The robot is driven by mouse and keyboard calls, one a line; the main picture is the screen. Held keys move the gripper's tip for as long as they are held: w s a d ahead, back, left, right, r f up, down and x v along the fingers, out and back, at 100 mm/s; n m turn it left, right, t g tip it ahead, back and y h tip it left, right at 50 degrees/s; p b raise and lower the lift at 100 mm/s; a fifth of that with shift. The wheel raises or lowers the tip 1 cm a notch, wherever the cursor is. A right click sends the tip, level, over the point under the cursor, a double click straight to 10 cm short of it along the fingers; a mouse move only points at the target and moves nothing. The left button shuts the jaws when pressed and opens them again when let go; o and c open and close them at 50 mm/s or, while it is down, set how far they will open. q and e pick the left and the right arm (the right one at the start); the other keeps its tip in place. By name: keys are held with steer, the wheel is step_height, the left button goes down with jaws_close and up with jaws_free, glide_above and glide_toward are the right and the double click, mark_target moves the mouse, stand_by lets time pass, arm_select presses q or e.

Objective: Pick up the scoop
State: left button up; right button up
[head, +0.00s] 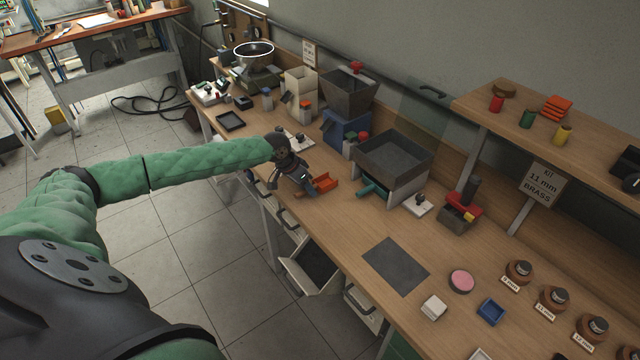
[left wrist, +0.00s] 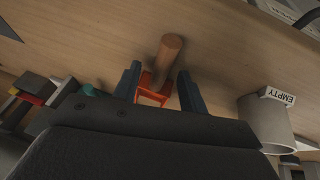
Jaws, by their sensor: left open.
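The scoop (head: 324,183) has an orange-red pan and a wooden handle, and lies on the workbench near its front edge. My left gripper (head: 297,187) is right beside it, above the bench. In the left wrist view the scoop's round wooden handle (left wrist: 168,55) stands out between the two dark fingers of my left gripper (left wrist: 159,88), with the orange pan (left wrist: 155,90) behind it. The fingers are open, one on each side, with a gap to the handle. The lower part of the pan is hidden by the gripper body. My right gripper is not in view.
A grey tray on a stand (head: 394,157) and a blue-based hopper (head: 348,95) stand behind the scoop. A cup marked EMPTY (left wrist: 265,120) shows in the left wrist view. An open drawer (head: 312,272) juts out below the bench. A dark mat (head: 395,266) lies to the right.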

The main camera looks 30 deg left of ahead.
arm_select(q)
steer(key=shift+d+f, duration=0.15)
steer(key=shift+f, duration=0.05)
steer(key=shift+c, duration=0.2)
jaws_close()
steer(key=shift+r, duration=0.1)
